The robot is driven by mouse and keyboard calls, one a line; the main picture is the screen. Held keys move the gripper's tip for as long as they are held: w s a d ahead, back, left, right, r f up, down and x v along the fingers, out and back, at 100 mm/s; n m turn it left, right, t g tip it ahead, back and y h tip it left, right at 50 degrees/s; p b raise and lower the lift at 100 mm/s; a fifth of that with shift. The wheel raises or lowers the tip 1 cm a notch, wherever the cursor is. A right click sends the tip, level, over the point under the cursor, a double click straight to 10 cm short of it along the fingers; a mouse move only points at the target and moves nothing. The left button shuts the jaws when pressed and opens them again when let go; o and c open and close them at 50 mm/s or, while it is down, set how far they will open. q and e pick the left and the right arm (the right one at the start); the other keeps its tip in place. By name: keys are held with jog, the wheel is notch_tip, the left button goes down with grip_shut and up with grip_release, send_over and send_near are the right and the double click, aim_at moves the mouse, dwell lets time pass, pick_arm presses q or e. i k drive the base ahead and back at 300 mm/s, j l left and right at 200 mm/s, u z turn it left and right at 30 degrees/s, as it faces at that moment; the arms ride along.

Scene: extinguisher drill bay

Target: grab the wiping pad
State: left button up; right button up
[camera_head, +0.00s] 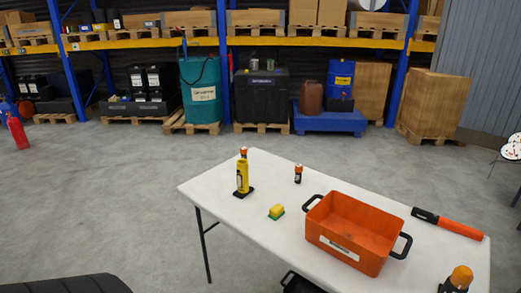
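On the table stand a yellow bottle (243,175) on a black base, a small orange-and-black item (298,173), an empty-looking orange bin (336,245) with black handles, an orange-and-black baton (457,228) and an orange-topped item (460,278). Open floor (100,210) lies left.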

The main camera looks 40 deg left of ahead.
aim_at(276, 212)
jog(key=i+j, duration=0.1)
jog(key=j, duration=0.4)
jog(key=i+j, duration=0.1)
jog(key=j, duration=0.4)
jog(key=i+j, duration=0.1)
jog(key=j, duration=0.35)
jog(key=i+j, duration=0.1)
jog(key=j, duration=0.4)
jog(key=i+j, duration=0.1)
jog(key=j, duration=0.4)
jog(key=i+j, duration=0.1)
jog(key=j, duration=0.4)
jog(key=i+j, duration=0.1)
jog(key=j, duration=0.35)
jog(key=i+j, duration=0.15)
jog(key=j, duration=0.35)
